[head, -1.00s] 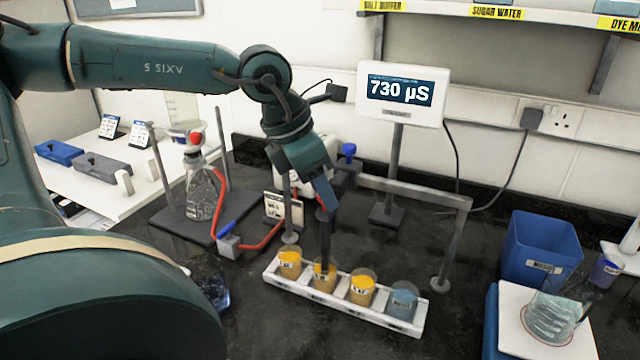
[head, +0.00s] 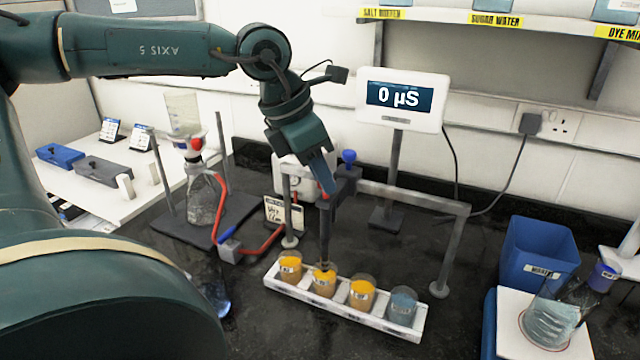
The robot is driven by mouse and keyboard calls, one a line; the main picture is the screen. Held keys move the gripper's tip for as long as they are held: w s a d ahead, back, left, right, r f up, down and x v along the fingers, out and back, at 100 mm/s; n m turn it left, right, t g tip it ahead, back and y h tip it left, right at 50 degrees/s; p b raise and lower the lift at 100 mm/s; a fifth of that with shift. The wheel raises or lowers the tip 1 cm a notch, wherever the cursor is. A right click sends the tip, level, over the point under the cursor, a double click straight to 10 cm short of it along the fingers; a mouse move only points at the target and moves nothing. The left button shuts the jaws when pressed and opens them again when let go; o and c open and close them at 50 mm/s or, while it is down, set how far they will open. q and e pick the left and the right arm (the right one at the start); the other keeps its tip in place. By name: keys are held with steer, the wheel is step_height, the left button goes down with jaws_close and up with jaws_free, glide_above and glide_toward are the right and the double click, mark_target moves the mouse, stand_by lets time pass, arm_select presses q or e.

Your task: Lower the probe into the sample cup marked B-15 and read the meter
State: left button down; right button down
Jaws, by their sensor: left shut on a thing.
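The meter (head: 403,97) on its stand reads 0 µS. A white rack (head: 352,312) holds a row of sample cups: the first cup (head: 290,268), second cup (head: 324,284) and third cup (head: 361,295) hold orange-yellow liquid, and the last cup (head: 402,306) holds blue-grey liquid. Their labels are too small to read for sure. My left gripper (head: 327,188) is shut on the top of the dark, upright probe (head: 325,235). The probe's tip is at the second cup's mouth, around the liquid's surface; I cannot tell the exact gap. My right gripper is out of view.
A grey rail frame (head: 415,198) spans behind the rack. A bottle (head: 205,198) with red tubing stands at left. Dark bench in front of the rack is clear.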

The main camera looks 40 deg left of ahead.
arm_select(q)
steer(key=shift+w+r, duration=0.1)
steer(key=shift+r, duration=1.2)
steer(key=c, duration=1.2)
jaws_free()
steer(key=shift+o, duration=0.2)
steer(key=v, duration=1.3)
